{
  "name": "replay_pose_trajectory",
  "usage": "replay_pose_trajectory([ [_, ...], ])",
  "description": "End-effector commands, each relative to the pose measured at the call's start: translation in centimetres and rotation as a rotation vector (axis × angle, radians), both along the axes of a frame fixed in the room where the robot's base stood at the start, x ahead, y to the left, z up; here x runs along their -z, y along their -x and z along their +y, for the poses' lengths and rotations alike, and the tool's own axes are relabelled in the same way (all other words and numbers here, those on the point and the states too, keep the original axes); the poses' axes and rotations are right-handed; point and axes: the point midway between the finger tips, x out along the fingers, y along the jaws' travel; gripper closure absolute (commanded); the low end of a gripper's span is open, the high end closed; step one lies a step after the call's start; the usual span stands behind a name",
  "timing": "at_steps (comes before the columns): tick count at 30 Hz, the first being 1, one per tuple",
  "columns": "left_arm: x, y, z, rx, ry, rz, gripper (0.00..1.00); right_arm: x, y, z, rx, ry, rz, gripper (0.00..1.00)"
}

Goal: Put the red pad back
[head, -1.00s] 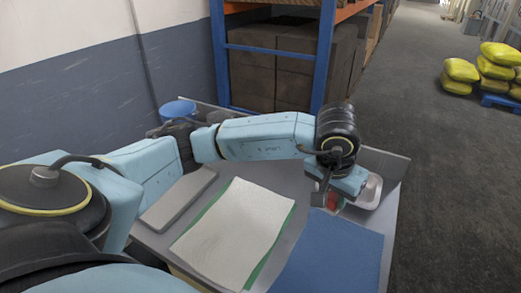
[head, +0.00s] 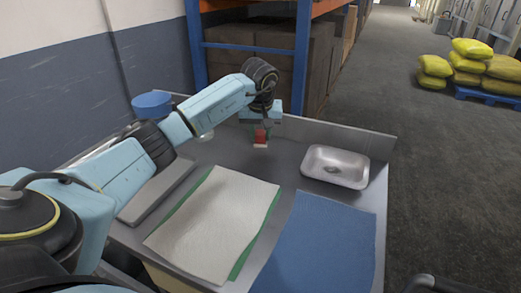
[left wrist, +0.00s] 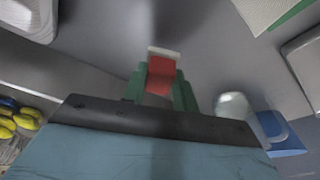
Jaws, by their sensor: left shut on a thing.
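The red pad (head: 261,135) has a pale strip along its lower end. My left gripper (head: 261,128) is shut on it and holds it over the far part of the grey table, left of the metal pan. In the left wrist view the red pad (left wrist: 160,76) sits between the green fingers of my left gripper (left wrist: 160,82). I cannot tell whether the pad touches the table. My right gripper is not in view.
A white cloth (head: 215,222) on a green sheet and a blue mat (head: 325,245) cover the near table. A grey flat slab (head: 155,192) lies left. A blue round container (head: 152,104) and a small whitish round object (left wrist: 232,106) are near my arm. The table has raised edges.

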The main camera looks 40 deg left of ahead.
Motion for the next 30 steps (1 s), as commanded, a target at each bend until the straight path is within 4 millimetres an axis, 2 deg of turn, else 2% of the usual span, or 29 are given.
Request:
replay_pose_trajectory([
  [5, 1.4, 0.0, 0.0, -0.001, 0.001, -0.001, 0.96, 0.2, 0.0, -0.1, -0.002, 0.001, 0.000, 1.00],
  [12, 4.5, 0.0, -0.1, 0.000, 0.000, -0.001, 0.96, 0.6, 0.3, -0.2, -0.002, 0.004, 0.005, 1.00],
  [23, 4.8, 0.0, 0.0, 0.000, -0.001, -0.002, 0.96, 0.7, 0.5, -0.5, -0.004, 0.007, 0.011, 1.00],
  [24, 4.8, 0.0, 0.0, 0.000, 0.000, -0.001, 0.68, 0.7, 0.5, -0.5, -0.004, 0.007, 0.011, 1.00],
  [28, 4.7, 0.0, 0.0, 0.000, 0.000, -0.001, 0.51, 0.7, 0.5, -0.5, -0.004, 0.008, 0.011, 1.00],
  [30, 4.7, 0.0, 0.0, 0.000, 0.000, -0.001, 0.50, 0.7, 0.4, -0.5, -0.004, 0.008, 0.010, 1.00],
])
